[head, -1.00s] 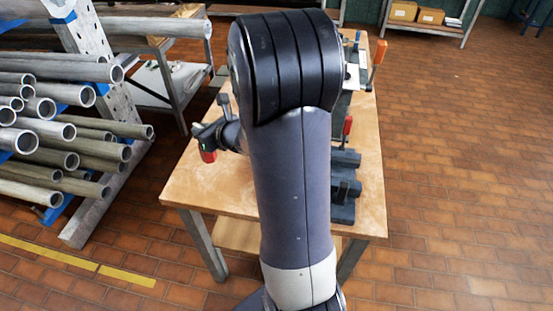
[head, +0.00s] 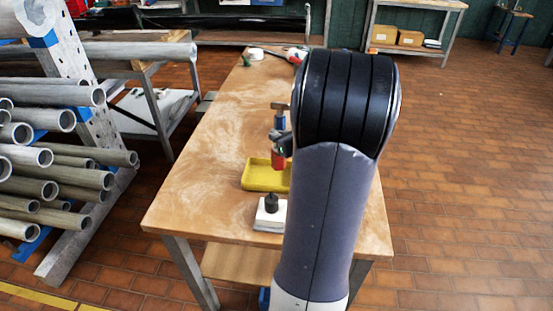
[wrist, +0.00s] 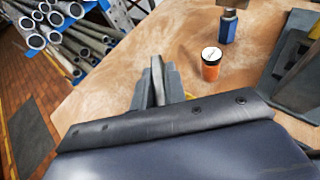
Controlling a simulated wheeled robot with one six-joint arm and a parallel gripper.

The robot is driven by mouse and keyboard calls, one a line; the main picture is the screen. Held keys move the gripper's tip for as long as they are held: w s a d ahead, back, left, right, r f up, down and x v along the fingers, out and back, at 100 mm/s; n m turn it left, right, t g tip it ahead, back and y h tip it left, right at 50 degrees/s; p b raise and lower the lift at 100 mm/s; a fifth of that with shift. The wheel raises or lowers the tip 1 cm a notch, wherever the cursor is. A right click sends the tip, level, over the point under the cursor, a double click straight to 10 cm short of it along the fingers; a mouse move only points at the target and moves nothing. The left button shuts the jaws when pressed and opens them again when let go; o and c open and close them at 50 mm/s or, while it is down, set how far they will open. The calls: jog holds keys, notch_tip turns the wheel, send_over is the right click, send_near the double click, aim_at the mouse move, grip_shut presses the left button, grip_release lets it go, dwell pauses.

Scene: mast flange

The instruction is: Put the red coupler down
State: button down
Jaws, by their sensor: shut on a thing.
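The red coupler (head: 279,160) shows small in the head view, at the lower end of my gripper (head: 281,149). It appears in front of or above the right part of a yellow tray (head: 256,178); I cannot tell its height. My gripper is shut on it. In the wrist view my gripper's grey fingers (wrist: 158,84) are seen nearly end-on, and the grip on the coupler is hidden. My arm covers the right side of the table in the head view.
A white block with a dark knob (head: 269,212) stands near the table's front edge. An orange cylinder with a white top (wrist: 211,65) and a blue piece (wrist: 229,27) stand in the wrist view, near a dark fixture (wrist: 297,75). The table's left part is clear. Pipes (head: 60,165) are racked left.

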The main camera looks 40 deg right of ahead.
jog(key=shift+f, duration=2.5)
jog(key=shift+f+b, duration=0.1)
jog(key=shift+b, duration=0.2)
jog(key=shift+f, duration=0.1)
jog(key=c, duration=1.5)
grip_release()
jog(key=shift+o, duration=0.2)
jog(key=shift+r, duration=0.3)
jog(key=v, duration=1.2)
jog(key=shift+f, duration=0.2)
jog(key=shift+a, duration=0.1)
